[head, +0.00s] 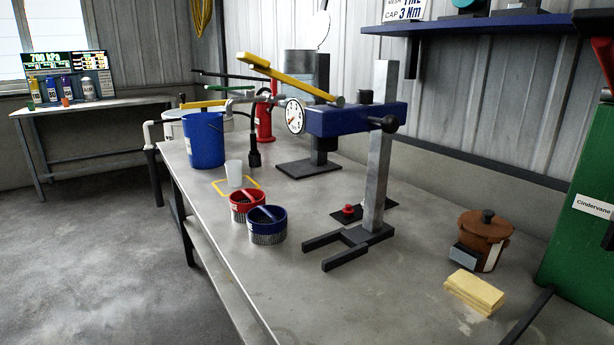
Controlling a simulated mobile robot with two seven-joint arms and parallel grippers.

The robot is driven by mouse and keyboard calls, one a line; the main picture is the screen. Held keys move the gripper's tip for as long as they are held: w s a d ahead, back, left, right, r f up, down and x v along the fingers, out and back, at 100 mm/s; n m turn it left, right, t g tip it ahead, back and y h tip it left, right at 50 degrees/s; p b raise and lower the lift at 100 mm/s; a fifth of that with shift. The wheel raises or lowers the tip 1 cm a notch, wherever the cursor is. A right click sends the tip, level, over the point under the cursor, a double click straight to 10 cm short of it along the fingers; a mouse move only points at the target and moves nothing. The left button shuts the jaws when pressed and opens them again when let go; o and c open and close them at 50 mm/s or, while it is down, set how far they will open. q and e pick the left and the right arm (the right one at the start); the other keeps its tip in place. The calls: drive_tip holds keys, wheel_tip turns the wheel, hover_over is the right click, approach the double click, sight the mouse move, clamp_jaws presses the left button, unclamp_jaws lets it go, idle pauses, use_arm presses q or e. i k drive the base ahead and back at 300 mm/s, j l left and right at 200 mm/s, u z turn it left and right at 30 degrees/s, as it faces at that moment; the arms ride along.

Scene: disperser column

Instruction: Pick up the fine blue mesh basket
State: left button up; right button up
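The blue mesh basket (267,238) stands upright on the grey workbench, left of the disperser stand. It has a blue rim, a blue bar handle across its top and a grey mesh wall. A similar basket with a red rim (240,213) stands right beside it, behind and to the left. The two look very close together, and I cannot tell if they touch. Neither of my grippers shows in the head view.
The disperser column (379,170) carries a blue head, with forked feet (348,245) right of the baskets. A blue bucket (204,142) and a whitish cup (234,173) stand behind them. A brown pot (482,240) and yellow sponge (474,291) lie right. The bench front (330,310) is clear.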

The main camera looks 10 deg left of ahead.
sight(267, 225)
drive_tip(key=j+z, duration=0.1)
drive_tip(key=j, duration=0.4)
drive_tip(key=k+j+z, duration=0.15)
drive_tip(key=j, duration=0.3)
drive_tip(key=j+z, duration=0.1)
drive_tip(key=j, duration=0.35)
drive_tip(key=k+j+z, duration=0.1)
drive_tip(key=j, duration=0.35)
drive_tip(key=k+j+z, duration=0.1)
drive_tip(key=j, duration=0.35)
drive_tip(key=k+j+z, duration=0.15)
drive_tip(key=j, duration=0.3)
drive_tip(key=k+j+z, duration=0.1)
drive_tip(key=k+j, duration=0.15)
drive_tip(key=j, duration=0.15)
drive_tip(key=k+j+z, duration=0.1)
drive_tip(key=j, duration=0.35)
drive_tip(key=k, duration=0.05)
